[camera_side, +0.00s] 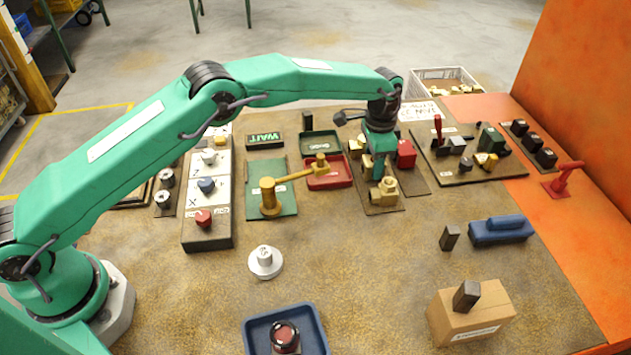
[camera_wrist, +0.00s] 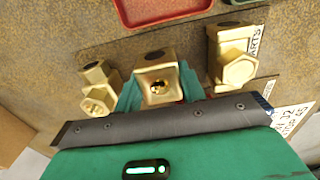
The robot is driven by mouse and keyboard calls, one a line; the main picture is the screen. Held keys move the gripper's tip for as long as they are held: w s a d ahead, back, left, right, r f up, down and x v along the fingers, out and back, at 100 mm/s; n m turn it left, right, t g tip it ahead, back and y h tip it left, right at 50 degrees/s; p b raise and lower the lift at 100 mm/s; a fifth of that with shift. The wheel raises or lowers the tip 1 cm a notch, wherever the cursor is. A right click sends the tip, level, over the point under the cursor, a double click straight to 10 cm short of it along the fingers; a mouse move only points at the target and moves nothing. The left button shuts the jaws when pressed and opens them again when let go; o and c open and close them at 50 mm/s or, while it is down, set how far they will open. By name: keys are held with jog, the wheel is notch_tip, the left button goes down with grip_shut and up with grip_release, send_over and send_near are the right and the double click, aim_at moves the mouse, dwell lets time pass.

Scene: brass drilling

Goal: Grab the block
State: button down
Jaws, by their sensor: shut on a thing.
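The brass block (camera_wrist: 155,78) sits between the green fingers of my gripper (camera_wrist: 158,92) in the wrist view, with a dark hole in its near face. The fingers are shut on it from both sides. In the side view my gripper (camera_side: 376,165) points down over a brown mat (camera_side: 383,209), and its fingers mostly hide the block. Another brass fitting (camera_side: 384,191) stands just in front of the gripper. I cannot tell whether the held block touches the mat.
Brass fittings flank the held block closely, one on the left (camera_wrist: 97,92) and one on the right (camera_wrist: 232,65). A red block (camera_side: 406,154) stands right of my gripper. A red tray (camera_side: 328,181) and a brass lever (camera_side: 290,180) are to the left.

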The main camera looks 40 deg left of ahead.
notch_tip(320, 180, up, 4)
jog(key=shift+f, duration=0.1)
jog(key=s+d+r, duration=0.6)
jog(key=s+d, duration=0.1)
jog(key=s, duration=0.2)
jog(key=shift+s+r, duration=0.15)
jog(key=shift+r, duration=0.25)
jog(key=shift+d, duration=0.1)
